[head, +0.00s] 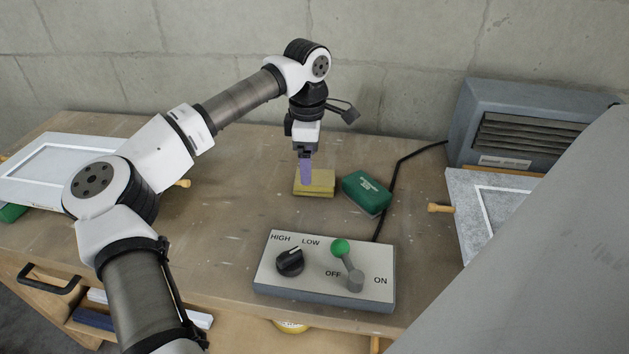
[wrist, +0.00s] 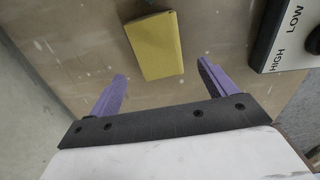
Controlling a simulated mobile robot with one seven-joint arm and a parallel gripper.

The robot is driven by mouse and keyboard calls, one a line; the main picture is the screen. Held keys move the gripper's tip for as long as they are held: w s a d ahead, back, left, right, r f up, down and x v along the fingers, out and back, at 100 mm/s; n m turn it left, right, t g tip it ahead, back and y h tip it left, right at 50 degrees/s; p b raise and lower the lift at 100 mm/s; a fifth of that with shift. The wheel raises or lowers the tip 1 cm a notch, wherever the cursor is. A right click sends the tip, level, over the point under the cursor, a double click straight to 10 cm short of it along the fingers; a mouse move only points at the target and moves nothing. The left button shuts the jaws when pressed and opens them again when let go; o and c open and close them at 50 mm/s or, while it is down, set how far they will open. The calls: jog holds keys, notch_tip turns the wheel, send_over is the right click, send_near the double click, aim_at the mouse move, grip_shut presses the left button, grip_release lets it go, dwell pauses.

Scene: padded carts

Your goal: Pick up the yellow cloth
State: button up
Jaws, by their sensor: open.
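The yellow cloth (head: 316,184) is a folded rectangular pad lying flat on the wooden worktop, near the middle in the head view. It also shows in the wrist view (wrist: 156,46), ahead of the fingertips and between their lines. My gripper (head: 306,182) points down over the cloth, and its purple finger overlaps the cloth in the head view. In the wrist view my gripper (wrist: 162,72) has its two purple fingers wide apart with nothing between them. The height of the fingertips above the cloth is hard to tell.
A green box (head: 367,192) lies just right of the cloth. A control box (head: 325,272) with a knob and a green-tipped lever stands in front. A grey vented heater (head: 520,125) stands back right, its black cable (head: 397,180) trailing to the control box.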

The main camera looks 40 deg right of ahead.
jog(key=f, duration=0.4)
jog(key=shift+s+d+f+p, duration=0.15)
jog(key=shift+d+f+p, duration=0.1)
jog(key=shift+p, duration=0.15)
jog(key=shift+c, duration=0.2)
jog(key=c, duration=1)
jog(key=shift+r, duration=0.15)
jog(key=shift+c, duration=0.2)
notch_tip(320, 180, up, 20)
jog(key=shift+b, duration=0.4)
